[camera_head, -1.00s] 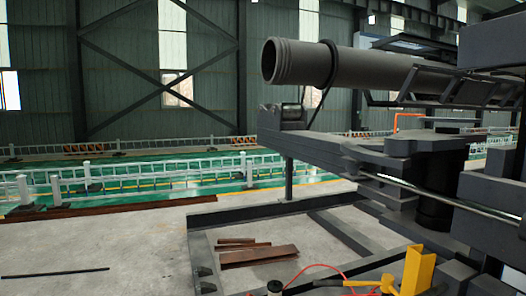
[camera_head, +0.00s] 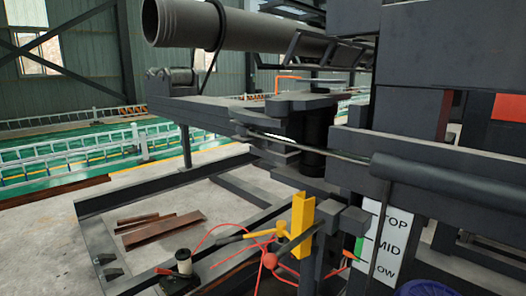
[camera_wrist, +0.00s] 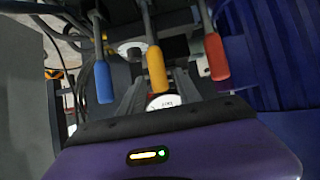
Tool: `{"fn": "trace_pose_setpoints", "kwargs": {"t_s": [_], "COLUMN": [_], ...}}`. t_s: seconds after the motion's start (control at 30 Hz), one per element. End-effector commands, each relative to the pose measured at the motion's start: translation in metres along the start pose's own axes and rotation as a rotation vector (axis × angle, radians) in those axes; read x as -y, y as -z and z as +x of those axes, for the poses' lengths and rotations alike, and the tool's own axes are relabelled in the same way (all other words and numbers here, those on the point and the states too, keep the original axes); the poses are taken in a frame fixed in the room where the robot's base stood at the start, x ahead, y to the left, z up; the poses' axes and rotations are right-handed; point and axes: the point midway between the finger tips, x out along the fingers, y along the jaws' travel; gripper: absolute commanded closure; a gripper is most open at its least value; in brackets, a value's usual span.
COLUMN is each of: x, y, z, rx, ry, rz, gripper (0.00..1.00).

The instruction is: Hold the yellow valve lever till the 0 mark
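The yellow lever (camera_wrist: 156,70) hangs in the middle of the wrist view, with a blue lever (camera_wrist: 103,80) to its left and a red lever (camera_wrist: 216,57) to its right. My gripper (camera_wrist: 160,92) shows as two dark grey fingers spread apart beyond its purple housing. The yellow lever's grip appears between them in the picture; I see no contact. A small round gauge (camera_wrist: 163,101) with a white face and red rim shows below the lever's tip. I cannot make out a 0 mark. My gripper and these levers are not identifiable in the head view.
A sign (camera_head: 384,245) reading TOP, MID and partly LOW stands at lower right. A yellow channel post (camera_head: 303,222) and red hoses (camera_head: 268,258) are beside it. A large pipe (camera_head: 185,24) lies above the dark machine frame. Bare concrete floor lies at left.

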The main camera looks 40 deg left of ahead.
Motion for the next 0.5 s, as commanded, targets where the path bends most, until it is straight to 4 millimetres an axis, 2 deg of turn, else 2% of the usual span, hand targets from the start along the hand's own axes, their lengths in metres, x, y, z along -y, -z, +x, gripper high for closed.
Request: {"fn": "trace_pose_setpoints", "kwargs": {"t_s": [0.03,0.3,0.5], "x": [0.000,0.000,0.000], "y": [0.006,0.004,0.002], "z": [-0.012,-0.049,-0.067], "rx": [0.002,0.003,0.001], "ry": [0.000,-0.001,0.000], "rz": [0.001,0.001,0.000], "gripper": [0.60,0.60,0.60]}}
